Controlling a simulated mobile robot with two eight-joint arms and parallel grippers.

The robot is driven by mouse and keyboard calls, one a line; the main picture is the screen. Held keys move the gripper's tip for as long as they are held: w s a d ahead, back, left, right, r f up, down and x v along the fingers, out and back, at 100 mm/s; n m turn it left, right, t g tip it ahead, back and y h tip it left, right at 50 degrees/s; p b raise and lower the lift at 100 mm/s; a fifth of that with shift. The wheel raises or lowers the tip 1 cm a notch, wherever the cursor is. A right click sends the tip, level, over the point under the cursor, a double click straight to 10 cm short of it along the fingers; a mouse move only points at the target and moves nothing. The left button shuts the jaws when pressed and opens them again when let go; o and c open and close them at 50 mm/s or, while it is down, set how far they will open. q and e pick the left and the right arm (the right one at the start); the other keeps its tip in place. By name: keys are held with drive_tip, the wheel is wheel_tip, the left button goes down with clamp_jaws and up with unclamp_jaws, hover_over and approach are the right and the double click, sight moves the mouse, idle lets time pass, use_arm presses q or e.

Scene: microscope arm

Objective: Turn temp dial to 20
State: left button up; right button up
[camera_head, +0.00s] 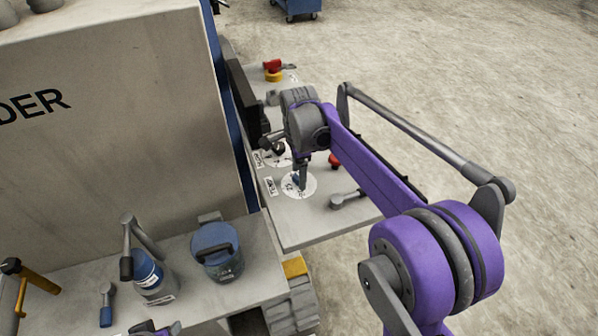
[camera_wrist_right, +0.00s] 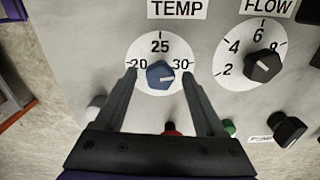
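The temp dial is a blue knob (camera_wrist_right: 160,74) on a round white scale marked 20, 25 and 30, under a TEMP label (camera_wrist_right: 177,9). A pale mark on the knob appears to face right, towards the 30. My right gripper (camera_wrist_right: 161,76) is open, with one finger on each side of the knob. I cannot tell whether either finger touches it. In the head view my right gripper (camera_head: 303,172) points down at the blue temp dial (camera_head: 296,181) and partly covers it. Of my left arm, only a small purple part may show at the bottom edge; its gripper is not visible.
The flow dial (camera_wrist_right: 262,66), a black knob on a white scale, sits close to the right of the temp dial. A blue-lidded container (camera_head: 215,250) and a blue-grey canister (camera_head: 148,275) stand at lower left.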

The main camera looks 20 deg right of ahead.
clamp_jaws()
